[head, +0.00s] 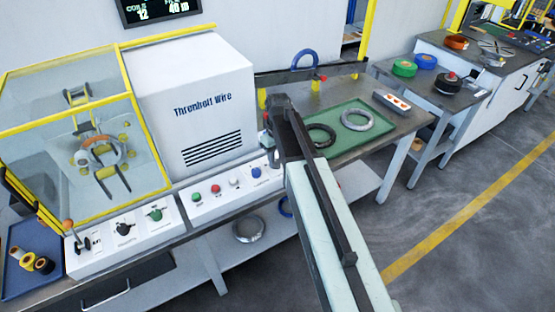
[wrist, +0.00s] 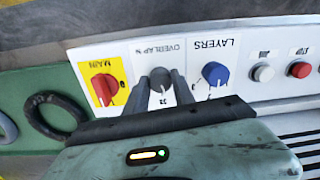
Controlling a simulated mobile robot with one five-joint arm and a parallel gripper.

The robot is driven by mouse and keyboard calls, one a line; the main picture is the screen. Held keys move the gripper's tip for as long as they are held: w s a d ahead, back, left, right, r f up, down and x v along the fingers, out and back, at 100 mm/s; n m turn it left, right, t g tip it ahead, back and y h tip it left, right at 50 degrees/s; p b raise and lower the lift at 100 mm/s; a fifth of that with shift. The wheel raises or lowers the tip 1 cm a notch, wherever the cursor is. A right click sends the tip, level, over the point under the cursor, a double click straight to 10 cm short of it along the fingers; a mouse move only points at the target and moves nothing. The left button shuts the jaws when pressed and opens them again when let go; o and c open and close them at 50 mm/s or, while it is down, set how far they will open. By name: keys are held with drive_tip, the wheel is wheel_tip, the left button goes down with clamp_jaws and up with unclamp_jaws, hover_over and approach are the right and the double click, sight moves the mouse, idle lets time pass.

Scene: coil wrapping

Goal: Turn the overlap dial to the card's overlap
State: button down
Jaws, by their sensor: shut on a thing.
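The overlap dial (wrist: 159,76) is a grey knob on a white label marked OVERLAP %, seen upside down in the wrist view. My gripper (wrist: 161,84) has its two dark fingers on either side of this knob and is shut on it. The dial's exact setting is too small to read. In the head view my gripper (head: 272,150) is at the right end of the control panel and hides the dial. I cannot make out the card with the overlap value.
The blue layers dial (wrist: 215,73) and red main switch (wrist: 104,88) flank the overlap dial closely. Stop (wrist: 299,69) and another button lie beyond the layers dial. A green tray (head: 370,152) with coils lies right of the panel. A wall display (head: 158,10) hangs above.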

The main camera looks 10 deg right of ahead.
drive_tip(key=m, duration=0.7)
drive_tip(key=shift+w, duration=0.1)
drive_tip(key=m, duration=0.4)
drive_tip(key=shift+a+m, duration=0.1)
drive_tip(key=shift+m, duration=2)
drive_tip(key=c, duration=1.1)
unclamp_jaws()
drive_tip(key=shift+o, duration=0.2)
